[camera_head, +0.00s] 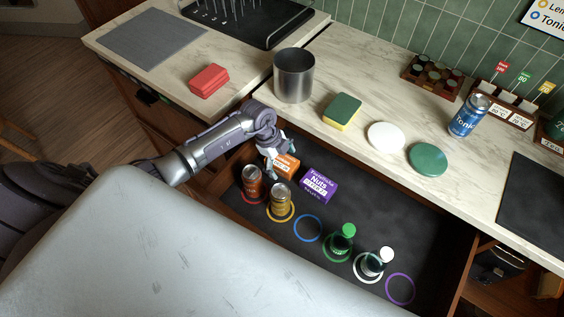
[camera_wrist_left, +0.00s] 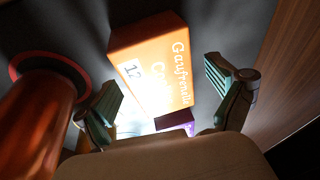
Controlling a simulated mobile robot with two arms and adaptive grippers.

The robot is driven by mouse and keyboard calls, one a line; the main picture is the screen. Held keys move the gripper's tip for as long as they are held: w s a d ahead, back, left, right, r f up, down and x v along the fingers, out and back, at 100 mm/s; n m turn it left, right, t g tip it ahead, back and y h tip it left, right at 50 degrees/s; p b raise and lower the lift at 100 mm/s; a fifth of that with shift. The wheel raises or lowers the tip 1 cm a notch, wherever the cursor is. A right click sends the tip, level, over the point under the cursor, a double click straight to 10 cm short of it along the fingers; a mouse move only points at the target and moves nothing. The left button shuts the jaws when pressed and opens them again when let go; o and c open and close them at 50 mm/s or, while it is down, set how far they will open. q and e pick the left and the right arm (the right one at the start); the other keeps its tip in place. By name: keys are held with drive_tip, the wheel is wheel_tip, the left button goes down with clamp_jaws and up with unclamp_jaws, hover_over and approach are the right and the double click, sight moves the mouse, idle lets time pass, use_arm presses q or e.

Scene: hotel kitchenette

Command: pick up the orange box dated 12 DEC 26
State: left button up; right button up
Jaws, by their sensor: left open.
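The orange box (camera_head: 289,164) lies in the open drawer, partly hidden behind my left gripper (camera_head: 273,158). My right gripper is not in view.
A purple nuts box (camera_head: 319,184) lies right of the orange box. A red-orange can (camera_head: 252,182) stands close on the left, and a yellow can (camera_head: 280,197) in front. Green and white-capped bottles stand farther right. A steel canister (camera_head: 294,75) stands on the counter above.

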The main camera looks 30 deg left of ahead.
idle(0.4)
use_arm(q)
drive_tip(key=shift+f, duration=0.2)
idle(0.3)
drive_tip(key=c, duration=1.3)
